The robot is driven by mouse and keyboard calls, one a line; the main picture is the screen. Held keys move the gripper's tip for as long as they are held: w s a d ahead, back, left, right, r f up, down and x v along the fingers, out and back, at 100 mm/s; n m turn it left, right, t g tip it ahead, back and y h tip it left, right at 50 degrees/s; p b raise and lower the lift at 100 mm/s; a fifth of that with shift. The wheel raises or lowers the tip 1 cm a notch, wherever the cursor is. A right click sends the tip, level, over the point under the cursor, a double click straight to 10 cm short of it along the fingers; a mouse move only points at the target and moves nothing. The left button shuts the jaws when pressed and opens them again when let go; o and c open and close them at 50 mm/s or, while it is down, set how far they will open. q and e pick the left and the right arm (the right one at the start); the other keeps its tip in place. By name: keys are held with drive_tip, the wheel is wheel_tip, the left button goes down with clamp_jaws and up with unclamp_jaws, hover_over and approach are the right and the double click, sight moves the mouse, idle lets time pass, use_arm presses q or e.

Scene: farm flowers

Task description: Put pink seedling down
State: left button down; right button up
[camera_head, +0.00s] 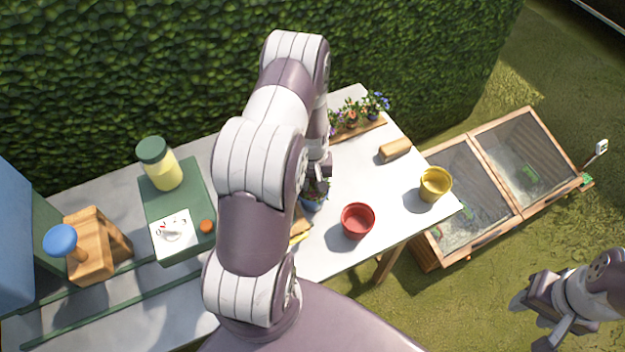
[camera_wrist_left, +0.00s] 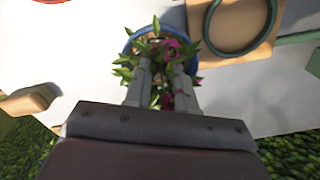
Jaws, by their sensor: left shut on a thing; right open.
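My left gripper (camera_head: 321,172) is above the white table and is shut on the pink seedling. In the left wrist view, the pink seedling (camera_wrist_left: 174,47) shows green leaves and pink flowers between the fingertips (camera_wrist_left: 162,78). A blue pot (camera_wrist_left: 129,48) lies directly behind the seedling there, its rim showing around the leaves. The blue pot (camera_head: 313,203) also shows in the head view, partly hidden by my left arm. I cannot tell whether the seedling's base rests in it. My right gripper (camera_head: 541,318) is open and empty, away from the table at the lower right.
A red pot (camera_head: 358,221) and a yellow pot (camera_head: 435,184) stand on the table (camera_head: 385,200). A wooden tray of plants (camera_head: 362,129) and a wooden block (camera_head: 395,149) are behind. A green mat (camera_head: 187,245) with a jar (camera_head: 160,165) lies left. A cold frame (camera_head: 518,222) stands right.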

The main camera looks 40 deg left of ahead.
use_arm(q)
drive_tip(key=shift+f, duration=0.2)
drive_tip(key=c, duration=0.9)
unclamp_jaws()
drive_tip(key=shift+r, duration=0.1)
drive_tip(key=shift+c, duration=0.2)
drive_tip(key=shift+d, duration=0.1)
